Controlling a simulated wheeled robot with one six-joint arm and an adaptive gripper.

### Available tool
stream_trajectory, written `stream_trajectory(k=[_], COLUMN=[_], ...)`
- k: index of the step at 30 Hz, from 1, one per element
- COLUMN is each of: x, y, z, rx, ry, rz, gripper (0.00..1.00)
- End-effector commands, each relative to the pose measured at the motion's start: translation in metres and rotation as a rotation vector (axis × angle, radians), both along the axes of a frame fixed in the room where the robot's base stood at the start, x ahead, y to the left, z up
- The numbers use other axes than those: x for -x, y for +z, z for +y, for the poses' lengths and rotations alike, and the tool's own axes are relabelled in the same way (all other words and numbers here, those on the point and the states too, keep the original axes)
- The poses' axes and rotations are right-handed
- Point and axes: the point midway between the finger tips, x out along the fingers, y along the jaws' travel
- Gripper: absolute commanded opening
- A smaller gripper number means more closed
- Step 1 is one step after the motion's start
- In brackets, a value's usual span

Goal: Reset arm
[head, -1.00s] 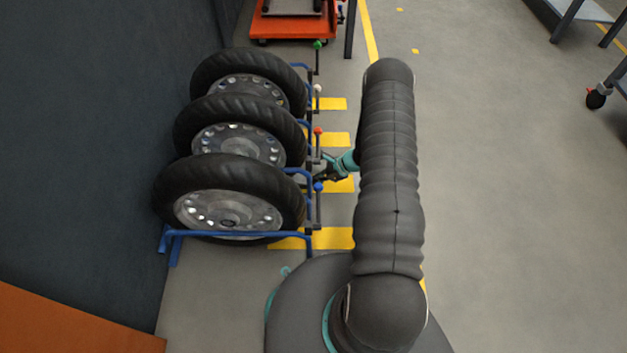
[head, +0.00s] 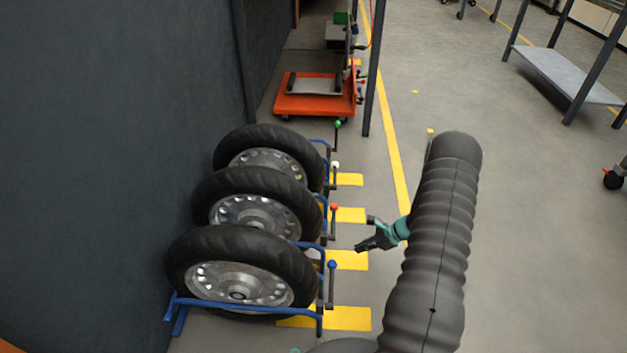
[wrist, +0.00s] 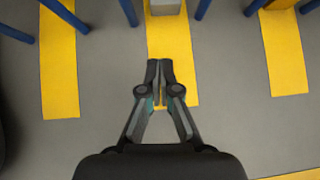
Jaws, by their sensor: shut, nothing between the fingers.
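My gripper (head: 366,236) is at the middle right of the head view, out to the right of the wheel rack and apart from its levers. In the wrist view my gripper (wrist: 159,62) has its two fingers together with nothing between them. Below it are the grey floor and yellow floor stripes (wrist: 168,40). My arm rises at the right of the head view and hides part of the floor behind it.
Several black-tyred wheels (head: 235,240) stand in a blue rack (head: 245,308) by the dark wall. Levers with blue (head: 332,264), red (head: 334,208), white and green knobs line its right side. An orange cart (head: 312,104) stands beyond.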

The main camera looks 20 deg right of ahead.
Motion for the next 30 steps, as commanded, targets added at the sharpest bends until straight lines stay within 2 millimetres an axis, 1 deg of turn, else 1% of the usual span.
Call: stream_trajectory(k=[5, 7, 8, 11, 12, 13, 15, 20, 23, 30], x=[0.000, 0.004, 0.009, 0.036, 0.049, 0.057, 0.070, 0.084, 0.091, 0.107], y=[0.000, -0.001, -0.002, -0.008, -0.008, -0.003, 0.012, 0.049, 0.078, 0.161], z=[0.000, 0.001, 0.003, 0.015, 0.021, 0.023, 0.026, 0.032, 0.036, 0.050], rx=[0.004, 0.015, 0.019, 0.017, 0.015, 0.021, 0.037, 0.080, 0.115, 0.228], ry=[0.010, 0.051, 0.078, 0.176, 0.220, 0.260, 0.339, 0.486, 0.581, 0.834], rz=[-0.009, -0.024, -0.025, -0.012, -0.005, -0.007, -0.017, -0.049, -0.073, -0.147], gripper=[0.00, 0.00, 0.00, 0.00, 0.00, 0.00, 0.00, 0.00, 0.00, 0.00])
